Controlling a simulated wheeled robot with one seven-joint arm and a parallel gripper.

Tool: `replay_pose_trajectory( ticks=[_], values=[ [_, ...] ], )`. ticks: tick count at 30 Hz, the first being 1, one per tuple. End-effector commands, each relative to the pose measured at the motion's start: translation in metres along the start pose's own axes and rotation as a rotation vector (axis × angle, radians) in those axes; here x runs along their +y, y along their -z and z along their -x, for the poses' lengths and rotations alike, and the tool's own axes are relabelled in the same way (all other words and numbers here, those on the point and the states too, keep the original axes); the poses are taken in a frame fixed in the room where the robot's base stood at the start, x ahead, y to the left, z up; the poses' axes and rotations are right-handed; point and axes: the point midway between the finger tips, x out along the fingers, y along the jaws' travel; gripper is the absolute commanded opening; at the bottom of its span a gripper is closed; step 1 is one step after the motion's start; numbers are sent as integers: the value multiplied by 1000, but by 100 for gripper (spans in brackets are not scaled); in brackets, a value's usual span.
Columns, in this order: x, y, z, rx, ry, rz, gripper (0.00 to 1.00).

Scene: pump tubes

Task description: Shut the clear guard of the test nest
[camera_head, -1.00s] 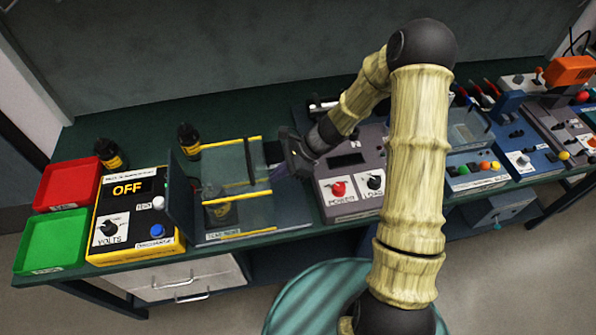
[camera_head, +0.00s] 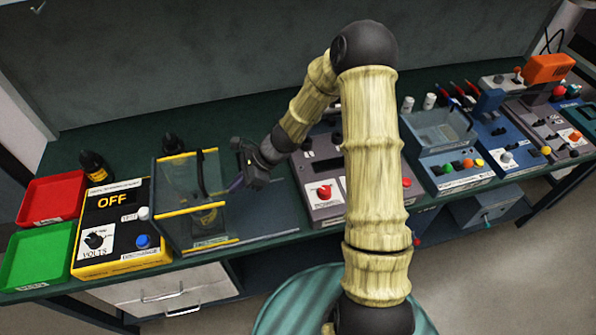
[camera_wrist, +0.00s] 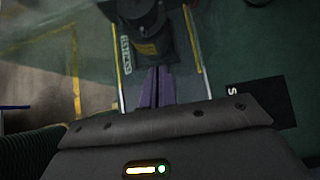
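The test nest's clear guard (camera_head: 182,181) is a see-through box with yellow edges on the bench, left of centre in the head view. It stands over a dark pump-like part with a yellow label (camera_head: 207,216), and its left end is at the nest's left side. Bare base plate (camera_head: 268,222) shows to its right. My gripper (camera_head: 232,187) is at the guard's right side, by the dark upright handle (camera_head: 201,174); contact is unclear. In the wrist view its purple fingers (camera_wrist: 156,72) lie together with nothing between them, pointing at the dark part (camera_wrist: 145,30).
A yellow tester reading OFF (camera_head: 110,202) stands close left of the nest. Red (camera_head: 52,200) and green (camera_head: 38,255) trays lie further left. Dark bottles (camera_head: 93,165) stand behind. A grey panel with a red button (camera_head: 325,192) is close right of the nest.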

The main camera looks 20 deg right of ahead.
Motion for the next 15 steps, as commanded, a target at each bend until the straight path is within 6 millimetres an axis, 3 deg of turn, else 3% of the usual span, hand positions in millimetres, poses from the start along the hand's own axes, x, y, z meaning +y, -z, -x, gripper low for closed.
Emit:
replay_pose_trajectory(
  ticks=[1,7,15],
  values=[
    [2,-7,-3,-12,-8,8,0],
    [2,-4,1,-14,-10,8,0],
    [1,25,30,-7,-6,4,0]
  ],
)
